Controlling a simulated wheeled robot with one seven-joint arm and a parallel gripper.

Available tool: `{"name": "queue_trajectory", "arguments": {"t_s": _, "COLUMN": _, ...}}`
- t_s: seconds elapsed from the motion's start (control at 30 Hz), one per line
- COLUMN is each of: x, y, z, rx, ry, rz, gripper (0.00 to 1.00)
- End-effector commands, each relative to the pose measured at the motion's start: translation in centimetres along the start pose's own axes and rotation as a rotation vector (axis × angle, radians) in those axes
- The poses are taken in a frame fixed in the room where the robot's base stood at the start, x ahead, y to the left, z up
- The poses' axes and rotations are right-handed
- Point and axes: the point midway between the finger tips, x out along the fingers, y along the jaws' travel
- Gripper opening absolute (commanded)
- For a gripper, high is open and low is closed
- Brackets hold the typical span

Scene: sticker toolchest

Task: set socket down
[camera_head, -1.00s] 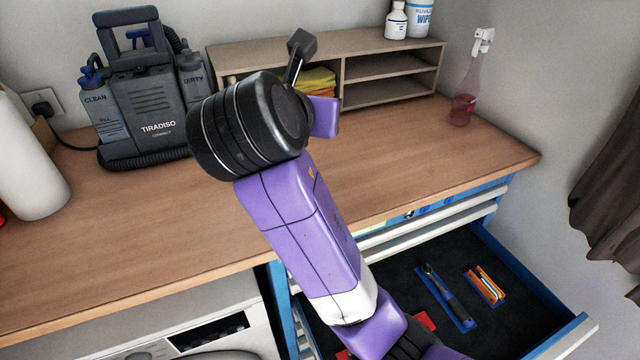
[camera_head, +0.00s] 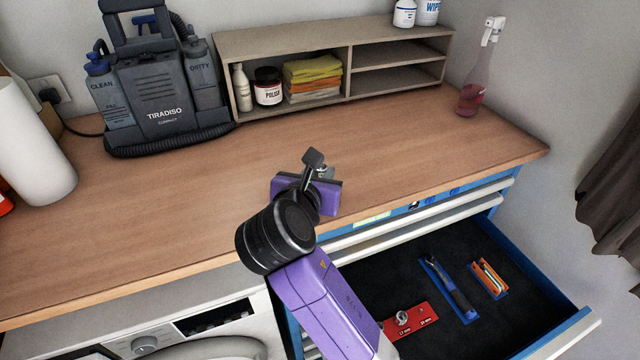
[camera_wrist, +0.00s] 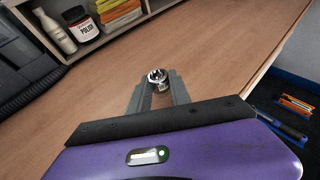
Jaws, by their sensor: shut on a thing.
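A small silver socket (camera_wrist: 157,76) sits between the fingertips of my gripper (camera_wrist: 159,84) in the wrist view. My gripper is shut on it. In the head view the socket (camera_head: 323,172) shows as a small bright piece just beyond my purple gripper body (camera_head: 328,197). Both are over the front part of the wooden worktop (camera_head: 200,190). I cannot tell whether the socket touches the wood. The fingers are mostly hidden in the head view.
Below right, an open drawer (camera_head: 545,313) holds a red holder (camera_head: 421,316) with another socket (camera_head: 402,317), a ratchet (camera_head: 450,285) and an orange item (camera_head: 489,279). A shelf unit (camera_head: 398,77), a grey machine (camera_head: 160,115) and a spray bottle (camera_head: 470,95) stand behind. The middle worktop is clear.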

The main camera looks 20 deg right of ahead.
Motion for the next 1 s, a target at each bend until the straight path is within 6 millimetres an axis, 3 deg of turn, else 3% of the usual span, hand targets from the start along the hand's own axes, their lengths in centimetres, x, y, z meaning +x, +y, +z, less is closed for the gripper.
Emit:
{"name": "queue_trajectory", "arguments": {"t_s": 0.13, "x": 0.9, "y": 0.0, "z": -2.2, "rx": -0.003, "ry": 0.003, "rz": -0.001, "gripper": 0.00}}
{"name": "queue_trajectory", "arguments": {"t_s": 0.4, "x": 1.2, "y": 0.0, "z": -2.8, "rx": -0.001, "ry": 0.002, "rz": -0.001, "gripper": 0.00}}
{"name": "queue_trajectory", "arguments": {"t_s": 0.43, "x": 1.2, "y": 0.0, "z": -2.9, "rx": -0.001, "ry": 0.003, "rz": -0.001, "gripper": 0.30}}
{"name": "queue_trajectory", "arguments": {"t_s": 0.5, "x": 1.2, "y": 0.0, "z": -2.9, "rx": -0.001, "ry": 0.003, "rz": -0.001, "gripper": 0.43}}
{"name": "queue_trajectory", "arguments": {"t_s": 0.53, "x": 1.2, "y": 0.0, "z": -2.9, "rx": -0.001, "ry": 0.003, "rz": -0.001, "gripper": 0.46}}
{"name": "queue_trajectory", "arguments": {"t_s": 0.87, "x": 1.0, "y": 0.0, "z": -2.7, "rx": 0.000, "ry": 0.000, "rz": 0.000, "gripper": 0.46}}
{"name": "queue_trajectory", "arguments": {"t_s": 1.0, "x": -0.3, "y": 0.1, "z": -2.8, "rx": -0.001, "ry": 0.000, "rz": 0.001, "gripper": 0.46}}
